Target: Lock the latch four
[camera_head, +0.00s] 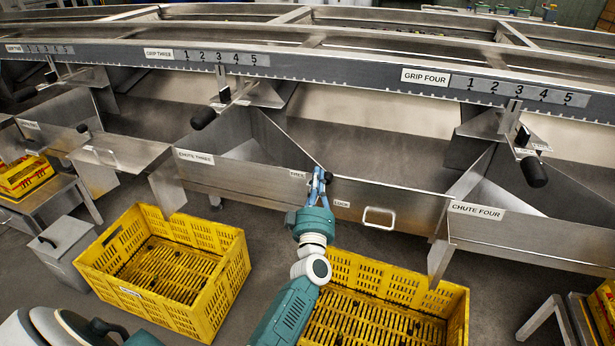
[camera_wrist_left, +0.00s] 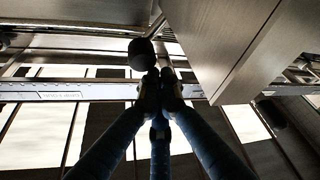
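My left gripper (camera_head: 319,176) points up at the top edge of the metal front panel between chute three and chute four. Its fingertips meet closely beside a small black knob (camera_head: 328,181), which I take to be the latch. A small label reading LOCK (camera_head: 342,203) sits to the right below it, and another small label (camera_head: 297,174) sits to its left. In the left wrist view the fingers (camera_wrist_left: 160,85) are together with nothing visible between them. A black knob (camera_wrist_left: 141,54) shows just above the tips, apparently apart from them. My right gripper is not in view.
A flap with a white-edged handle (camera_head: 379,217) is right of the gripper. CHUTE FOUR (camera_head: 477,210) and its black-ended lever (camera_head: 534,172) stand further right. Yellow crates (camera_head: 165,270) (camera_head: 455,305) stand on the floor below. The grip scale rail (camera_head: 330,70) runs above.

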